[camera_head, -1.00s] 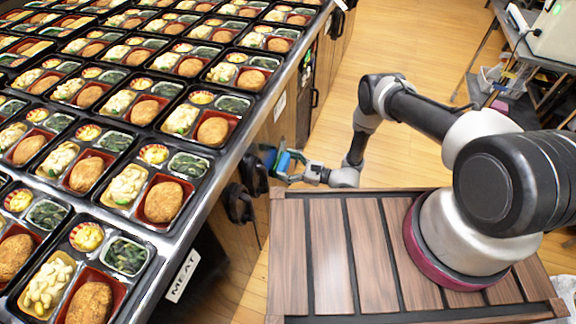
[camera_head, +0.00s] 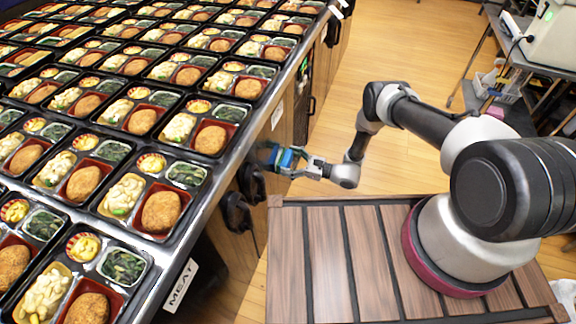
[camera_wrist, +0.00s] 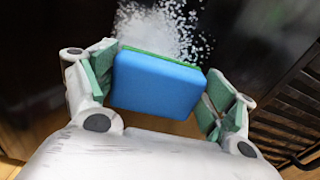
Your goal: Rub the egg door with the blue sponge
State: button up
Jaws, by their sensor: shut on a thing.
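The blue sponge (camera_head: 287,159) is in my gripper (camera_head: 304,165), in front of the wooden counter front. In the wrist view the blue sponge (camera_wrist: 157,85) has a green far side and sits between the green pads of my gripper (camera_wrist: 158,92). Beyond it is a dark surface (camera_wrist: 60,55) with a patch of white specks (camera_wrist: 165,25) just past the sponge. I cannot tell whether the sponge touches this surface. I see no egg label; a white label (camera_head: 277,113) on the counter front is too small to read.
Many bento trays (camera_head: 150,190) cover the counter. Black handles (camera_head: 236,211) stick out below its edge, near a MEAT label (camera_head: 180,285). My slatted wooden base stands close to the counter. The floor (camera_head: 400,50) behind the arm is clear; a metal rack (camera_head: 480,85) stands right.

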aim_at(284, 140)
jog(key=shift+w+d, duration=0.25)
jog(key=shift+w, duration=0.45)
jog(key=shift+w+d, duration=0.3)
jog(key=shift+w, duration=0.4)
jog(key=shift+w+d, duration=0.25)
jog(key=shift+w, duration=0.45)
jog(key=shift+a+r, duration=0.1)
jog(key=shift+r, duration=1.45)
jog(key=shift+s+a, duration=0.35)
jog(key=shift+s, duration=0.75)
jog(key=shift+s+a, duration=0.35)
jog(key=shift+s, duration=0.8)
jog(key=shift+s+a, duration=0.35)
jog(key=shift+s, duration=0.75)
jog(key=shift+s+a, duration=0.35)
jog(key=shift+s, duration=0.45)
jog(key=shift+s+a, duration=0.35)
jog(key=shift+s, duration=0.4)
jog(key=shift+r, duration=1.45)
jog(key=shift+w+d, duration=0.55)
jog(key=shift+w, duration=1.15)
jog(key=shift+w+d, duration=0.6)
jog(key=shift+w, duration=1.05)
jog(key=shift+w+d, duration=0.55)
jog(key=shift+w, duration=1.15)
jog(key=shift+c, duration=0.4)
jog(key=v, duration=0.6)
jog(key=shift+s, duration=0.1)
